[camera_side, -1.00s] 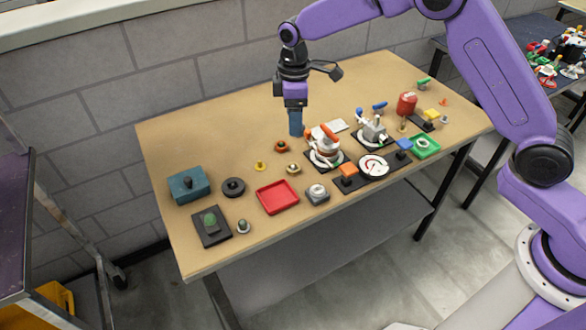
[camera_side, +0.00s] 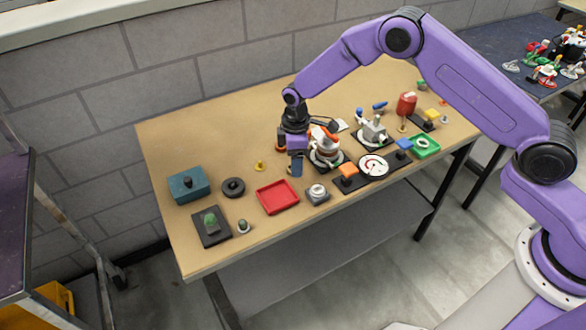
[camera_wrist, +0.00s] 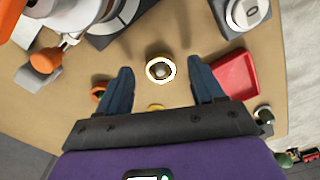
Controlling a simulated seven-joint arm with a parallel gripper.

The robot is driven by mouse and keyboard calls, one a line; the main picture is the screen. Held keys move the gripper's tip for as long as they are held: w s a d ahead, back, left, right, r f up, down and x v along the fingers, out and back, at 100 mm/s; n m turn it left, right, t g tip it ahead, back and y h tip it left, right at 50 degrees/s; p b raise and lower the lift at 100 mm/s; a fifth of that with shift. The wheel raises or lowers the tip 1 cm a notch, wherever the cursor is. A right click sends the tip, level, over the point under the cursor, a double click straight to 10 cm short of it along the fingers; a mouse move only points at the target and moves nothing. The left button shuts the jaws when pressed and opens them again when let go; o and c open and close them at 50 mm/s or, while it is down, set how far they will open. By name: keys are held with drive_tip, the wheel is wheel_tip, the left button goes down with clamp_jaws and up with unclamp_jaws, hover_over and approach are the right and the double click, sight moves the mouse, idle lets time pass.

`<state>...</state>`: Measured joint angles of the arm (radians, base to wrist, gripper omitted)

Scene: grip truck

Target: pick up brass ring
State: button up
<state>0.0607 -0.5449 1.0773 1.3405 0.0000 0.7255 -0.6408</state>
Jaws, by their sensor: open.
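The brass ring (camera_wrist: 151,70) shows in the wrist view as a pale, bright-rimmed ring around a dark knob, on the tan table. My gripper (camera_wrist: 161,72) is open, with one blue-grey finger on each side of the ring in the picture. I see a gap between the ring and both fingers. In the side view my gripper (camera_side: 296,172) points down over the table, left of the white and orange machine model, and mostly hides the ring. I cannot tell the exact height of the fingertips above the table.
The white and orange machine model (camera_side: 325,150) stands close to the right of my gripper. A red tray (camera_side: 277,197), a grey block with a round button (camera_side: 317,194) and a small yellow knob (camera_side: 259,166) are nearby. The table's back left is clear.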

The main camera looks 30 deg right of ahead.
drive_tip(key=shift+f, duration=0.9)
drive_tip(key=c, duration=1.1)
drive_tip(key=shift+c, duration=0.2)
drive_tip(key=shift+r, duration=0.1)
